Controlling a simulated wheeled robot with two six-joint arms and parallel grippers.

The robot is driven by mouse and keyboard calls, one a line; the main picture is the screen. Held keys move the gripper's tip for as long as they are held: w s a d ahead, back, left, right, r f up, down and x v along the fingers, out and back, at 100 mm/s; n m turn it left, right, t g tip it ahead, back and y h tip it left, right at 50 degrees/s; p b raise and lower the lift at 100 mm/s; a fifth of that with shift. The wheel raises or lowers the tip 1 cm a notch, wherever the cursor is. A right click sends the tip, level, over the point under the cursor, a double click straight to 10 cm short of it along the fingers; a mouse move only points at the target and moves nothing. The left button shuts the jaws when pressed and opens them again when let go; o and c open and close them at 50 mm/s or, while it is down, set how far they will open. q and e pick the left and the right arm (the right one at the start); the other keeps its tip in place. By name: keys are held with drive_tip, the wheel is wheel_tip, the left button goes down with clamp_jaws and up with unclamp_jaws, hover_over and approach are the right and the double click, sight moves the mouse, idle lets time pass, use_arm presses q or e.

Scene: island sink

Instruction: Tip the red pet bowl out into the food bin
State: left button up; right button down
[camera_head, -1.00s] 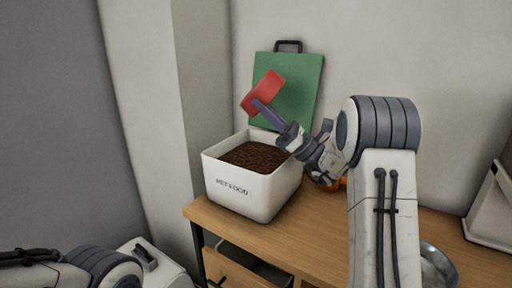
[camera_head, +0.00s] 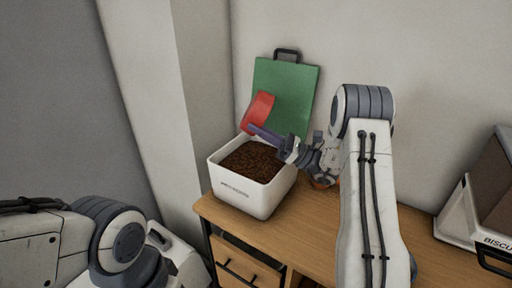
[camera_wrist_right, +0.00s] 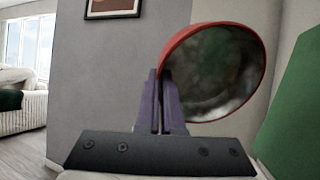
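The red pet bowl (camera_head: 257,110) is tilted steeply on its side above the back of the food bin. My right gripper (camera_head: 252,128) is shut on its rim with purple fingers. In the right wrist view the bowl's grey metallic inside (camera_wrist_right: 215,75) shows and looks empty; the gripper's fingers (camera_wrist_right: 162,100) pinch the rim at its left edge. The white food bin (camera_head: 245,195), with lettering on its front, stands open on the wooden cabinet and holds brown kibble (camera_head: 252,162). My left arm is at the lower left; its gripper is out of view.
A green board (camera_head: 285,90) with a dark handle leans on the wall behind the bin. A biscuit container (camera_head: 465,215) stands at the right. The wooden top (camera_head: 290,230) is clear in front of the bin.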

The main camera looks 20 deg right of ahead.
drive_tip(key=shift+w+a+r+h+p, duration=0.15)
drive_tip(key=shift+h+p, duration=0.15)
drive_tip(key=shift+p, duration=1.9)
drive_tip(key=shift+w+a+f+n+g+h+p, duration=0.3)
drive_tip(key=shift+w+a+f+g+h+p, duration=0.7)
drive_tip(key=shift+a+g+h+p, duration=3.35)
drive_tip(key=shift+w+f+n+t+h+p, duration=0.3)
drive_tip(key=shift+w+f+t+h+p, duration=1.2)
drive_tip(key=shift+p, duration=6.25)
drive_tip(key=shift+w+a+f+n+g+h+p, duration=0.45)
drive_tip(key=shift+a+g+h+p, duration=2.65)
drive_tip(key=shift+p, duration=2.95)
drive_tip(key=shift+w+d+t+h+b, duration=0.15)
drive_tip(key=shift+d+t+h+b, duration=0.4)
drive_tip(key=shift+d+h, duration=0.25)
drive_tip(key=shift+w+a+f+b, duration=0.1)
drive_tip(key=shift+a+b, duration=0.1)
drive_tip(key=shift+b, duration=0.35)
drive_tip(key=shift+h, duration=0.35)
